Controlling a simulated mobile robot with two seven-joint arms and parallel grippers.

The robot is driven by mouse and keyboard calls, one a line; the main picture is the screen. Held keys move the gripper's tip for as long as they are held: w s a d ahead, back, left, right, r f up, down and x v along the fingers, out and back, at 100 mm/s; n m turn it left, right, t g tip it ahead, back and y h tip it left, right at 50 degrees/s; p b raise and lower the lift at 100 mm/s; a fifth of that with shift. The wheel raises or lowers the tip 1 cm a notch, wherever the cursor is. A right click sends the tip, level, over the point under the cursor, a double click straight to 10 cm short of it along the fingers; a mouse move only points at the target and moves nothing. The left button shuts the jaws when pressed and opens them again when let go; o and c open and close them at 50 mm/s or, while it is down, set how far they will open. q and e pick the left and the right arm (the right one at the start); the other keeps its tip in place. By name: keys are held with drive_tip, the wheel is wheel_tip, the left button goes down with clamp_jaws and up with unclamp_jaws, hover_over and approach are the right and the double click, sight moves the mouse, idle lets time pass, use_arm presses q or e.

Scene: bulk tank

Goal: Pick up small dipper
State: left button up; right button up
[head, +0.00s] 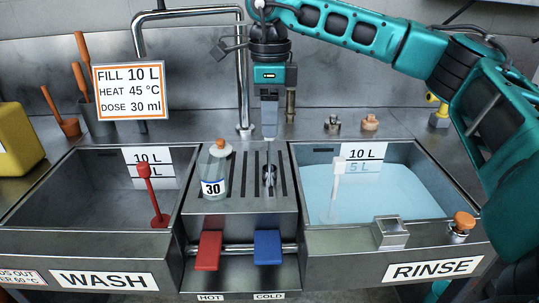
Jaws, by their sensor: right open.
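My right gripper (268,133) hangs fingers down above the slotted drainboard (235,197), between the two sinks. Its fingers are seen nearly edge-on, with nothing visible held in them. A small metal piece (268,176) sits on the drainboard just below the fingertips, and a gap seems to separate them. It may be the small dipper, but its shape is too small to tell. My left gripper is not in view.
A bottle marked 30 (213,175) stands left of the gripper. The tall tap (243,80) rises behind. The wash sink (90,237) looks empty; the rinse sink (345,240) holds blue water.

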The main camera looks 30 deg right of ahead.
drive_tip(key=shift+f, duration=0.9)
drive_tip(key=shift+c, duration=0.3)
clamp_jaws()
